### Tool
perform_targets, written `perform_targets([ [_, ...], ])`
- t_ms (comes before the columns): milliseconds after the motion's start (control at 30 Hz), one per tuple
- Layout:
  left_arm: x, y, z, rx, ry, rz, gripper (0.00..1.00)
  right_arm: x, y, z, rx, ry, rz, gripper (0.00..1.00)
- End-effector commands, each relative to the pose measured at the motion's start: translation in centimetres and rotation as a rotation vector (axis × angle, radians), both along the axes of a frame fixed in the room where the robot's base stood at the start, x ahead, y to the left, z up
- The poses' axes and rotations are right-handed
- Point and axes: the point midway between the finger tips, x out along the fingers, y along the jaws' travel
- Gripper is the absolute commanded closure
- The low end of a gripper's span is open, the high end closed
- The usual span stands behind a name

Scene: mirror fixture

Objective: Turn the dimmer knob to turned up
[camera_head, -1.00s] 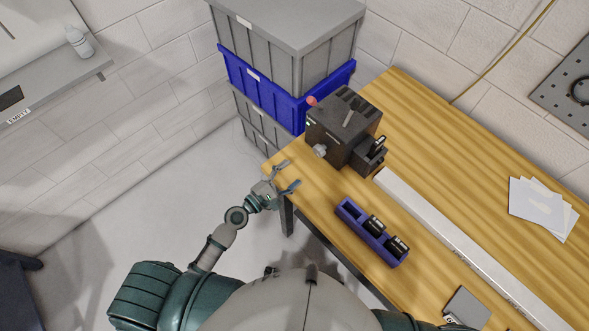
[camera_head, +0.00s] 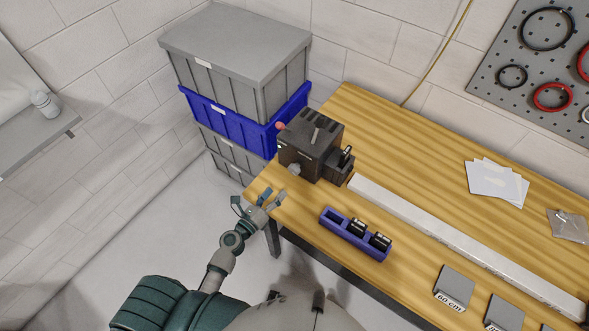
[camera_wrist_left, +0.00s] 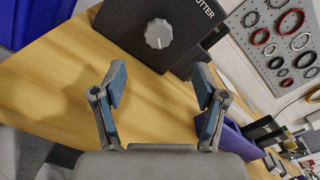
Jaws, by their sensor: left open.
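The dimmer knob (camera_wrist_left: 159,33) is a light grey round dial on the front face of a black box (camera_head: 309,152). In the head view the knob (camera_head: 295,169) shows small, low on the box's near side. The box stands at the left end of the wooden table (camera_wrist_left: 60,75). My left gripper (camera_head: 259,197) is open and empty at the table's left corner, short of the knob and apart from it. In the left wrist view its two blue-padded fingers (camera_wrist_left: 160,90) are spread, with the knob beyond and between them. My right gripper is not in view.
A long white bar (camera_head: 430,225) runs along the table. Grey and blue crates (camera_head: 232,120) are stacked behind the table's left end. White cards (camera_head: 497,182) lie farther right.

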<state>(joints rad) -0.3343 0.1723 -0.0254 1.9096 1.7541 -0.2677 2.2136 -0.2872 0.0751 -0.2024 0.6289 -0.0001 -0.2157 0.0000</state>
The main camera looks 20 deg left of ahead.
Motion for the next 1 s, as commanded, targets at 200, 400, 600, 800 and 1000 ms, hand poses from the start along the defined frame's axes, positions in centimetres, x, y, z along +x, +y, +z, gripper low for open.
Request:
perform_targets([
  [200,5.1,-1.4,0.2,-0.003,-0.002,0.000,0.28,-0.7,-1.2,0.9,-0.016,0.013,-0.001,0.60],
  [400,8.7,-2.5,0.0,-0.005,-0.001,0.000,0.28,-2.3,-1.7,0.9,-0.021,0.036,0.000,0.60],
  [600,10.4,-3.5,-0.1,-0.002,0.001,0.000,0.28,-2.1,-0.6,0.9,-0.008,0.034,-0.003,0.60],
  [800,10.7,-3.7,-0.1,0.000,0.000,0.000,0.28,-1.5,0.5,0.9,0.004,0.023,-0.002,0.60],
  [1000,10.6,-3.5,-0.1,-0.001,0.000,0.000,0.48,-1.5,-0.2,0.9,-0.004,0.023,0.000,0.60],
])
